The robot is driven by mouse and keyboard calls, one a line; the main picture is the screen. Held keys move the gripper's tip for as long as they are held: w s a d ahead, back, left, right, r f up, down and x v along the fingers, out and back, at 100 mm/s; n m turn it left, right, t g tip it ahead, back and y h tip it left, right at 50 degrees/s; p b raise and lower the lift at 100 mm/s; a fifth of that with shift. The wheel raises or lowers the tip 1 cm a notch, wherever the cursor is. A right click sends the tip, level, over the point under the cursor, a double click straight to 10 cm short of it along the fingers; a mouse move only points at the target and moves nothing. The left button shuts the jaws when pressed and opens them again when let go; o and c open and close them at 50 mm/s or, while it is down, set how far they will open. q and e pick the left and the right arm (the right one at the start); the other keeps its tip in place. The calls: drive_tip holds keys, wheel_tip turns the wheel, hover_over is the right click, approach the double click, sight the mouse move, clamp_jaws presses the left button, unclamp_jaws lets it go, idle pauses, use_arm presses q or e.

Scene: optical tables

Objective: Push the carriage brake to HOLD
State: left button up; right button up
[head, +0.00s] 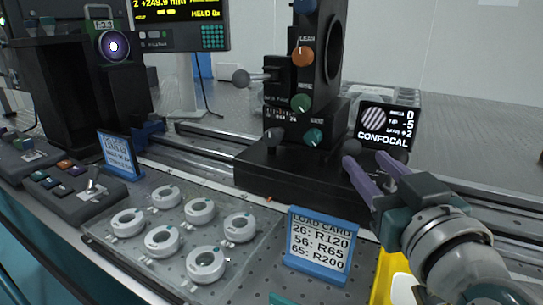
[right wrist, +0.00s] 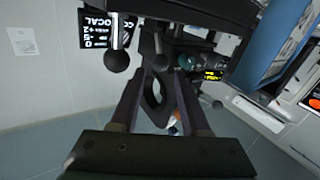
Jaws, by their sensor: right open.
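The black carriage and its stage base (head: 290,172) stand on the rail in the middle of the head view. No readable label marks the brake or HOLD. I cannot tell which is the brake. My right gripper (head: 365,158) is open at the base's right end. In the right wrist view a ball knob (right wrist: 116,60) hangs left of my open fingers (right wrist: 159,78). Contact is unclear. My left gripper is not in view.
A confocal display (head: 386,127) stands behind my right gripper. A blue-framed load card (head: 320,243) and a clear plate (head: 178,250) with several white rings lie in front. A yellow tray (head: 384,283) is under my right arm. A control box (head: 75,205) stands left.

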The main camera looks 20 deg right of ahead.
sight(356, 151)
drive_tip(key=b+x, duration=0.1)
drive_tip(key=x, duration=0.3)
drive_tip(key=shift+f, duration=0.15)
drive_tip(key=shift+w+b, duration=0.3)
clamp_jaws()
